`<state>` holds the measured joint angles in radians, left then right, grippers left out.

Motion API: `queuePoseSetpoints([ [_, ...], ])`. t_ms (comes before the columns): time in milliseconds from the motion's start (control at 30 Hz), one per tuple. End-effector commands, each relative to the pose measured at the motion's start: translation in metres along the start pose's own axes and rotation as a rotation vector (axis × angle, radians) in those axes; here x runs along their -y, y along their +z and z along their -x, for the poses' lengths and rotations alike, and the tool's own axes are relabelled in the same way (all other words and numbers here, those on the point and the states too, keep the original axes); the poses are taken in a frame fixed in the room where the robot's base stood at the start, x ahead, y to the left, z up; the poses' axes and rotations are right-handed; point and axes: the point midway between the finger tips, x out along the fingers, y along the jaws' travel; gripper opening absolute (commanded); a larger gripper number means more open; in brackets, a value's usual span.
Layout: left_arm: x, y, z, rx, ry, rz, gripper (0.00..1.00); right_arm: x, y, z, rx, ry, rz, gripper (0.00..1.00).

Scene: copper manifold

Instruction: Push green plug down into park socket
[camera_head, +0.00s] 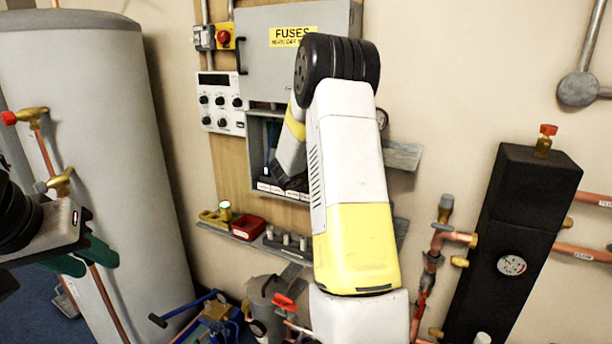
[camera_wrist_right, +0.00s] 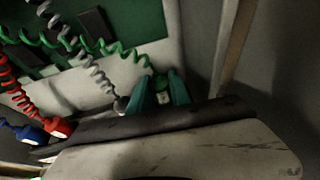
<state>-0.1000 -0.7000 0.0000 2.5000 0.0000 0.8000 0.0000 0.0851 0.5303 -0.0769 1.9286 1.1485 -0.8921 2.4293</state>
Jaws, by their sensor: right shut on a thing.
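The green plug (camera_wrist_right: 161,82) sits between the two teal fingertips of my right gripper (camera_wrist_right: 162,91) in the right wrist view. The gripper is shut on it. A green coiled cord (camera_wrist_right: 125,48) runs to the plug from the upper left. The plug's lower end and any socket under it are hidden or too dark to make out, so I cannot tell how deep it sits. In the head view my right arm reaches into the open fuse box (camera_head: 257,135) and hides the plug. My left gripper (camera_head: 90,261) is open and empty in front of the grey tank.
A red plug (camera_wrist_right: 60,127), a blue plug (camera_wrist_right: 32,132) and a grey plug (camera_wrist_right: 122,105) on coiled cords are left of the gripper. A shelf (camera_head: 290,247) with a red tray (camera_head: 248,227) is below the box. The grey tank (camera_head: 95,120) stands left.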

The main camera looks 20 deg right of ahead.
Motion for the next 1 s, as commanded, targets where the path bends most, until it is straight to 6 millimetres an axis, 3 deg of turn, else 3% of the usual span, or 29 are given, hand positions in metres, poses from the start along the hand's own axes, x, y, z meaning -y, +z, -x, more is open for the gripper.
queuePoseSetpoints([
  [1000,0.0,0.0,0.0,0.0,0.0,0.0,0.36,0.0,-0.011,-0.005,0.0,0.0,0.0,0.0],
])
